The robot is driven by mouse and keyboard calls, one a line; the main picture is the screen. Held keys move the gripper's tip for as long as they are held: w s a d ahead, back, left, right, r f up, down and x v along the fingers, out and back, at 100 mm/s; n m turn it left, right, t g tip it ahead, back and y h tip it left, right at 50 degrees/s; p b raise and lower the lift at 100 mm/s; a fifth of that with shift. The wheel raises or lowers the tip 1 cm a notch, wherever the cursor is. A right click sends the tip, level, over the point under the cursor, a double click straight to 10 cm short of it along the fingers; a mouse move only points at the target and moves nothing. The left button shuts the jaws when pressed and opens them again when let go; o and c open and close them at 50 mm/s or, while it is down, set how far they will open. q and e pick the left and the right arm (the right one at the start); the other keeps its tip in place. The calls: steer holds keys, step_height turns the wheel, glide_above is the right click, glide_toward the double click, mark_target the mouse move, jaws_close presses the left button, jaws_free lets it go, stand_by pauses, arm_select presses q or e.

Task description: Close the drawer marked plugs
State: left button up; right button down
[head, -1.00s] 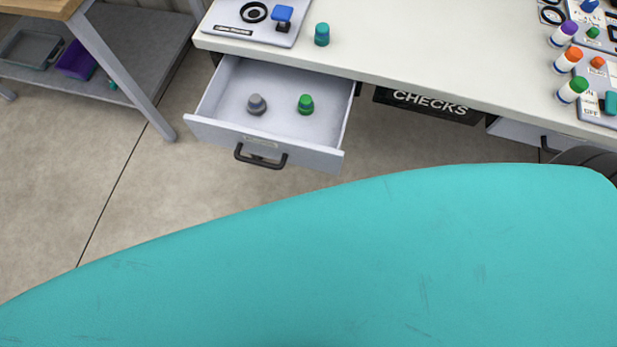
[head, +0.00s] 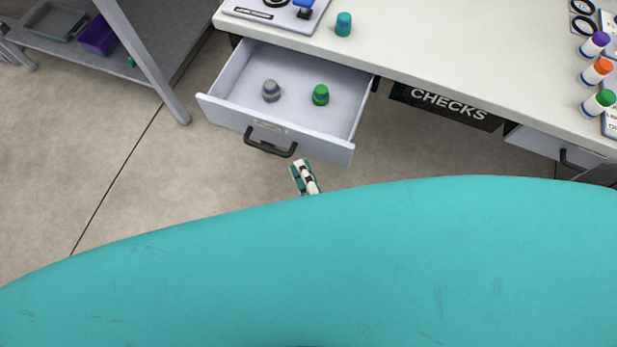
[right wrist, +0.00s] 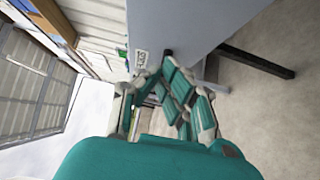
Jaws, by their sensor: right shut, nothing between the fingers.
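The open drawer (head: 232,115) sticks out from under the white worktable, with a dark handle (head: 268,146) on its front. Its small label (head: 270,127) is too small to read in the head view. A grey plug (head: 271,91) and a green plug (head: 320,95) stand inside, apart from each other. My right gripper (head: 302,167) is shut and empty, in front of the drawer and to the right of the handle, apart from it. In the right wrist view its teal fingers (right wrist: 167,80) point towards a pale grey panel (right wrist: 180,25) bearing a small label. My left gripper is not in view.
The white worktable (head: 430,65) carries a teal plug (head: 344,24) and several colour-capped bottles at the right. A dark CHECKS bin (head: 445,105) and another drawer (head: 545,141) sit under it. A grey shelf unit (head: 150,70) stands left. The floor before the drawer is clear.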

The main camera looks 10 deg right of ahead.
steer(key=shift+w+d, duration=0.75)
steer(key=shift+w, duration=0.25)
